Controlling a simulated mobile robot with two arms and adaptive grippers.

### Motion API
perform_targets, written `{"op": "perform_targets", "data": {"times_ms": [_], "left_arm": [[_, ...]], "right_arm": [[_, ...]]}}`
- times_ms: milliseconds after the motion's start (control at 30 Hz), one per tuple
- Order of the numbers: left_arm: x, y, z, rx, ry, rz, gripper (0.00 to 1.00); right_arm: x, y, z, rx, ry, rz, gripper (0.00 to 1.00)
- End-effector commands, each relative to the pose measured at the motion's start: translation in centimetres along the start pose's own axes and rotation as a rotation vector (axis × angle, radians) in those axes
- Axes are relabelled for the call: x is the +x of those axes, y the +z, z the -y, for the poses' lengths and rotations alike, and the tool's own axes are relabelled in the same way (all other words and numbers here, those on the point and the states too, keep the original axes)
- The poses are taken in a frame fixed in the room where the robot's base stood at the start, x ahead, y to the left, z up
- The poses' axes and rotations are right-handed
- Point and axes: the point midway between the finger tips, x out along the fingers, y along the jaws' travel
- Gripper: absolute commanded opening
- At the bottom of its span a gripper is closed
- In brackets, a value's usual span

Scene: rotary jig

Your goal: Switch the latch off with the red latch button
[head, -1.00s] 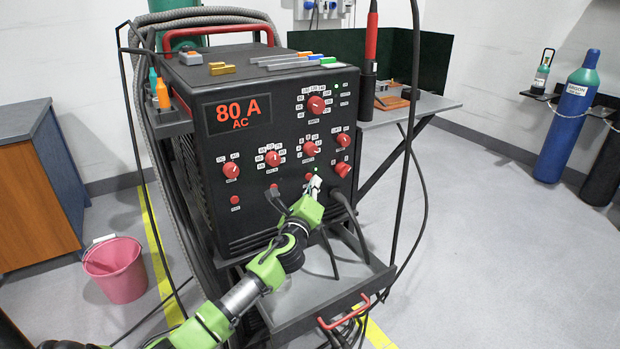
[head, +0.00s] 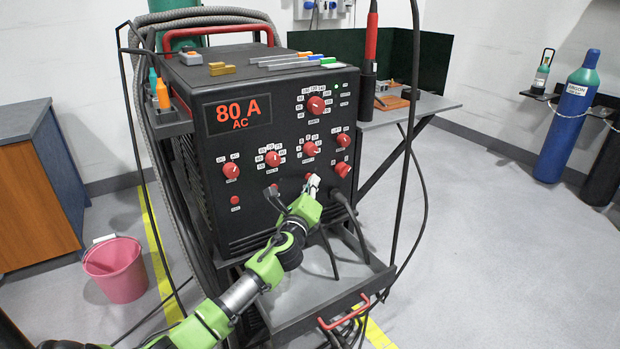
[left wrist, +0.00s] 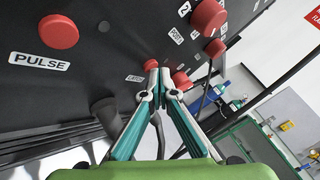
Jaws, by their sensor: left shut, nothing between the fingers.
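The red latch button (head: 308,176) appears to be the small red button low on the right half of the welder's front panel, partly covered by my gripper. My left gripper (head: 314,184) is shut and empty, with its tips at or very near this button. In the left wrist view the closed fingertips (left wrist: 159,71) are beside a small red button (left wrist: 150,64); contact cannot be told for sure. No lit green lamp shows beside the button now. My right gripper is not in view.
The welder (head: 245,165) has several red knobs and a display reading 80 A AC. A black cable (head: 347,215) leaves the panel just right of my gripper, and another plug (head: 273,193) is to its left. A grey shelf (head: 330,295) lies below.

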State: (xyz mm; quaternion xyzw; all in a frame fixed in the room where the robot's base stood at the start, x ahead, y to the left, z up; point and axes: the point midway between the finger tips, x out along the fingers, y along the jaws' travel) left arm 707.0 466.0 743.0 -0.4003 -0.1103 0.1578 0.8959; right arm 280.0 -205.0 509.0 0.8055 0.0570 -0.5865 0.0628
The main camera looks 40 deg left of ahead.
Motion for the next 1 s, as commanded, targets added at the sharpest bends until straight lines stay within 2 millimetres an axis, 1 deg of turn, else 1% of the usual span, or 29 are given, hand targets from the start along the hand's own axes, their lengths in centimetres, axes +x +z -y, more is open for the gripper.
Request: {"op": "perform_targets", "data": {"times_ms": [200, 467, 600, 633, 700, 1000], "left_arm": [[-0.6, -0.4, 0.5, -0.001, 0.000, -0.001, 0.00], [-0.7, -0.5, 0.5, -0.001, 0.000, -0.001, 0.00], [-1.4, -1.0, 1.0, -0.001, 0.001, -0.002, 0.00], [-1.6, -1.2, 1.2, -0.001, 0.001, -0.003, 0.00], [-2.1, -1.5, 1.6, -0.003, 0.000, -0.002, 0.00], [-4.2, -3.0, 3.1, -0.002, 0.000, -0.002, 0.00]], "right_arm": [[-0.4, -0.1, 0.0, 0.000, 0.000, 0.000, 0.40], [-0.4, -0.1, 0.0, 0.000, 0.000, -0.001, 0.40], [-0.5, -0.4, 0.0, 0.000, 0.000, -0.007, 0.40], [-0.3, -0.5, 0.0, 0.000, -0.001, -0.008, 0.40], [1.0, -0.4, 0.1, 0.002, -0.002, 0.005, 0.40], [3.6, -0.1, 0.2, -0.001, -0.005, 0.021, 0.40]]}}
